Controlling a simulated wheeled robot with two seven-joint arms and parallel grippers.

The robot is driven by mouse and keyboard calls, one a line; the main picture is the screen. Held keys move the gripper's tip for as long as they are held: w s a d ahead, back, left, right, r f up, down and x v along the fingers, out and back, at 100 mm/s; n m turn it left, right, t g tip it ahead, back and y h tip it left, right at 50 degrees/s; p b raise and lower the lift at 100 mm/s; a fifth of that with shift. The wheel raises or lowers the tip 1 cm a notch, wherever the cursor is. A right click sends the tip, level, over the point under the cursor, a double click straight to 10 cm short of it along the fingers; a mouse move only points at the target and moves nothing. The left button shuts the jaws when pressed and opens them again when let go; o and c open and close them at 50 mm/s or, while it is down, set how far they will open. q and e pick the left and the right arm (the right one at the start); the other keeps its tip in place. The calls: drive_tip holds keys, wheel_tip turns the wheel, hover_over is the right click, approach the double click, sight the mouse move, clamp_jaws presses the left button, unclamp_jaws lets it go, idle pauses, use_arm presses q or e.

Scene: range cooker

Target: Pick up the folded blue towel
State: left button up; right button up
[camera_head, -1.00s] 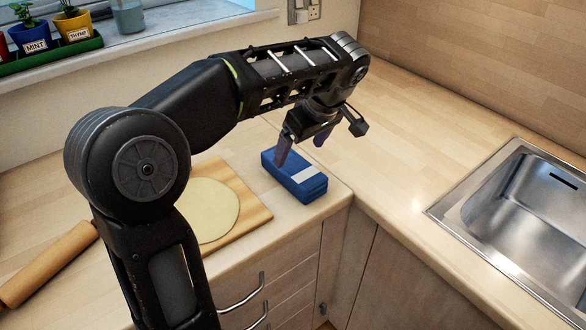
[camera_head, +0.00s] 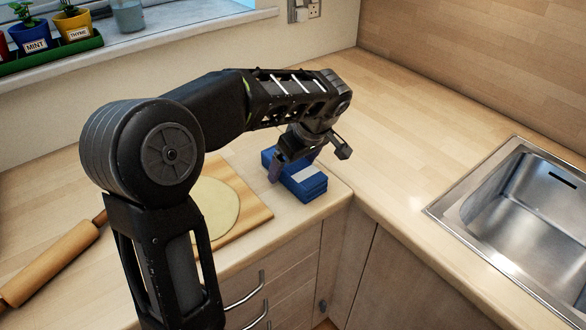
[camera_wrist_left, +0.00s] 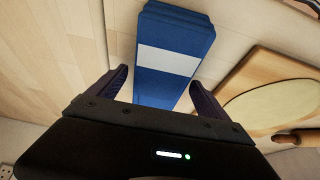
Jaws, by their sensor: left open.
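The folded blue towel (camera_head: 308,183) lies on the wooden counter near its front edge and the inner corner, with a white band across it. It also shows in the left wrist view (camera_wrist_left: 172,80), reaching from the top down between the fingers. My left gripper (camera_head: 291,170) is open at the towel's back end, with a finger on each side. In the left wrist view the open left gripper (camera_wrist_left: 160,88) has clear gaps between its fingers and the towel. My right gripper is out of view.
A wooden board (camera_head: 252,216) with a flat dough round (camera_head: 217,208) lies left of the towel. A rolling pin (camera_head: 50,262) lies at the far left. A metal sink (camera_head: 530,215) is at the right. The counter behind the towel is clear.

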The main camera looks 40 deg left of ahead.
use_arm(q)
drive_tip(key=shift+a+f, duration=0.1)
drive_tip(key=shift+f, duration=0.1)
drive_tip(key=shift+c, duration=0.2)
drive_tip(key=c, duration=1.4)
drive_tip(key=shift+r, duration=0.15)
drive_tip(key=shift+c, duration=0.2)
wheel_tip(320, 180, up, 10)
drive_tip(key=shift+f, duration=0.1)
idle(0.4)
